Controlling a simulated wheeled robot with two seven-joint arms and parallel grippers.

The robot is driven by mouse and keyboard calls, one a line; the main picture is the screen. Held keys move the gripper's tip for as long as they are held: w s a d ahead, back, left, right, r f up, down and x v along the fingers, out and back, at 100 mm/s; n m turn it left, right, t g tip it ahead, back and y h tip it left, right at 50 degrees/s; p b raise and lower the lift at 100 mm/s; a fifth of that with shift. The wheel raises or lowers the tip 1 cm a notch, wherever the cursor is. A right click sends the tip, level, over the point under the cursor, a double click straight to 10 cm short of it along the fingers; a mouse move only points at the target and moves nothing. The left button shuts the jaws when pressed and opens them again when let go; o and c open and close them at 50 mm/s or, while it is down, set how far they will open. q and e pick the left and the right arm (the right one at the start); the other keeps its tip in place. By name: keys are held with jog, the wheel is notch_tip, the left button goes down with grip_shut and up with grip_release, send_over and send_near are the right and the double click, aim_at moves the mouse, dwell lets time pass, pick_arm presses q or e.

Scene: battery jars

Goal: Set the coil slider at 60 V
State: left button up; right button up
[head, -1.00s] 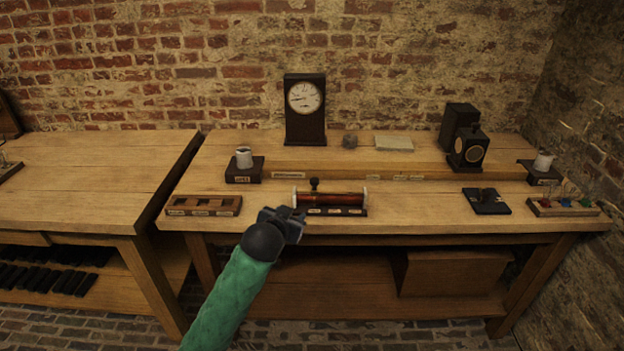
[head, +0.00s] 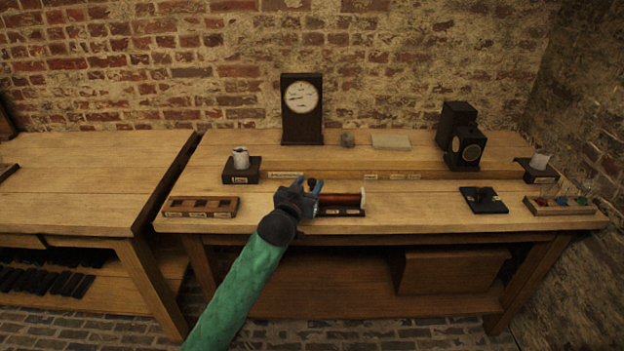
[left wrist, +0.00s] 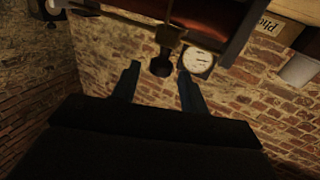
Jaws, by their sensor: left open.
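The coil (head: 340,199) is a reddish wound cylinder on a dark base near the bench's front edge, with a white end cap on its right. My left gripper (head: 312,186) covers its left part in the head view. The slider's dark knob (head: 312,183) shows at the fingertips. In the left wrist view the knob (left wrist: 161,66) hangs between the tips of my open left gripper (left wrist: 159,72), under the red coil (left wrist: 207,14). I cannot tell whether the fingers touch it. The dial meter (head: 301,97) stands upright behind. The scale labels are too small to read.
A slotted wooden tray (head: 201,206) lies left of the coil. A white cup on a dark block (head: 241,170) stands behind left. A dark switch plate (head: 484,200), a colored-peg block (head: 560,205) and a black lamp (head: 466,147) are to the right. The bench between coil and plate is clear.

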pick_arm(q)
jog(key=shift+x, duration=1.3)
pick_arm(e)
jog(key=shift+s+d+r, duration=0.15)
jog(key=shift+d+r, duration=0.1)
jog(key=shift+r, duration=0.1)
pick_arm(q)
jog(key=shift+c, duration=0.2)
grip_shut()
jog(key=d+p, duration=0.1)
jog(key=d, duration=1)
jog(key=shift+d, duration=0.6)
pick_arm(e)
jog(key=shift+s+d+r, duration=0.1)
jog(key=shift+d+r, duration=0.25)
jog(key=shift+r, duration=0.1)
jog(key=shift+g, duration=0.3)
